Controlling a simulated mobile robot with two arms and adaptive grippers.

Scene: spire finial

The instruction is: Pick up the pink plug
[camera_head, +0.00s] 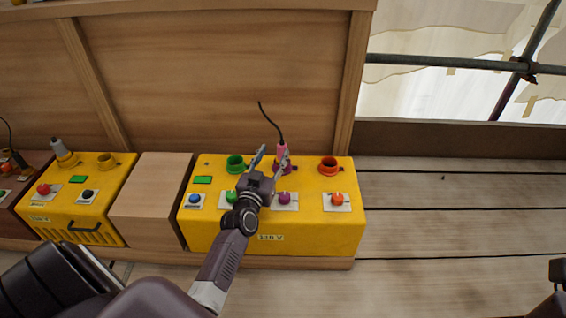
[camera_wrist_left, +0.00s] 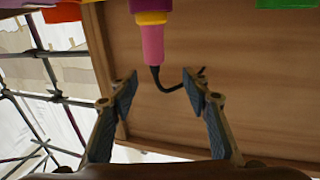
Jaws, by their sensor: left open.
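The pink plug (camera_head: 282,152) stands upright in the purple socket (camera_head: 277,167) on top of the yellow box marked 110 V, with a black cable rising from it. In the left wrist view the pink plug (camera_wrist_left: 152,45) hangs upside down below a yellow ring and the purple socket (camera_wrist_left: 150,6), its cable curling to the right. My left gripper (camera_head: 272,155) is open at the plug; in the wrist view its fingers (camera_wrist_left: 160,90) are spread wide, with the plug's cable end between them and nothing gripped. The gripper body hides part of the box top.
The yellow box (camera_head: 310,232) also carries a green socket (camera_head: 235,162), a red socket (camera_head: 328,166) and several knobs. A wooden block (camera_head: 150,200) and a second yellow box (camera_head: 100,213) stand to the left. A wooden wall (camera_head: 220,80) rises behind. The plank floor (camera_head: 450,215) at right is clear.

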